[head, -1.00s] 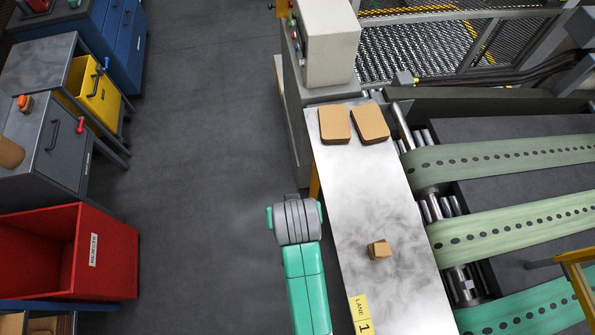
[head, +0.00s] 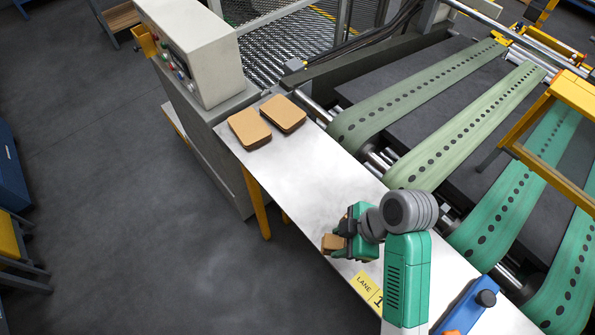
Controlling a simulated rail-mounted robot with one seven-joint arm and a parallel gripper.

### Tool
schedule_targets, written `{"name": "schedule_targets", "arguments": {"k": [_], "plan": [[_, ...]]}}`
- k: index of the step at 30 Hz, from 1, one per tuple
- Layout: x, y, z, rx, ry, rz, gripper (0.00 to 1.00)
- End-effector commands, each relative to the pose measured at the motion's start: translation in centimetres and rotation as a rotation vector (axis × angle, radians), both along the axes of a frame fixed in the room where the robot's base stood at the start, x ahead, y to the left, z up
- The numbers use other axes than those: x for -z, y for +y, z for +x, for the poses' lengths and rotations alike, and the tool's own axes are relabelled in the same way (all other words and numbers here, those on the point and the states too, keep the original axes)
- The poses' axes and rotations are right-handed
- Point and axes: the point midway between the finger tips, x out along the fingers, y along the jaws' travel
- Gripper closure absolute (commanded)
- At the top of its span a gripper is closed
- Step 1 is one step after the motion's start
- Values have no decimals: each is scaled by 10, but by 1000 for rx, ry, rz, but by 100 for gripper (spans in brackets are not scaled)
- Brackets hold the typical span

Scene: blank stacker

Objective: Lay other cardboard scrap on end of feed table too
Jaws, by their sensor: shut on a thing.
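My gripper (head: 346,243) is over the near part of the steel feed table (head: 300,190), just above the yellow LANE 1 label (head: 367,289). It is shut on a small brown cardboard scrap (head: 330,243), which sticks out at its left side near the table's left edge. The jaws hide part of the scrap. I cannot tell whether the scrap touches the table. My gripper and wrist cover the table behind them, so anything lying there is hidden.
Two flat brown stacks (head: 250,128) (head: 284,113) lie side by side at the table's far end, beside a grey control cabinet (head: 190,50). Green perforated belts (head: 430,150) run along the right. The table's middle is bare. A blue part with a black knob (head: 486,298) is at lower right.

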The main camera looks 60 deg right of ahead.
Motion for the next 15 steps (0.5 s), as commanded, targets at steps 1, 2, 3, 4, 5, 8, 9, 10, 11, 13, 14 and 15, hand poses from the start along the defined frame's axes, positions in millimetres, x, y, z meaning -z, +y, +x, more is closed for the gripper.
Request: {"name": "schedule_targets", "arguments": {"k": [1, 2, 3, 4, 5, 8, 9, 10, 11, 13, 14, 15], "plan": [[2, -3, -5, -6, -1, 0, 81], [2, -3, -7, -11, -1, 0, 81], [1, -3, -8, -15, -1, 0, 81], [1, -4, -8, -17, -1, 0, 81], [1, -4, -8, -17, -1, 0, 81], [8, -14, -1, -20, 0, -6, 81], [11, -22, 5, -20, 1, -7, 81], [12, -27, 9, -20, 1, -7, 81], [14, -33, 14, -21, 1, -8, 81], [14, -45, 24, -21, 1, -7, 81], [13, -50, 29, -20, 0, -5, 81], [6, -55, 33, -18, 1, -2, 81]]}}
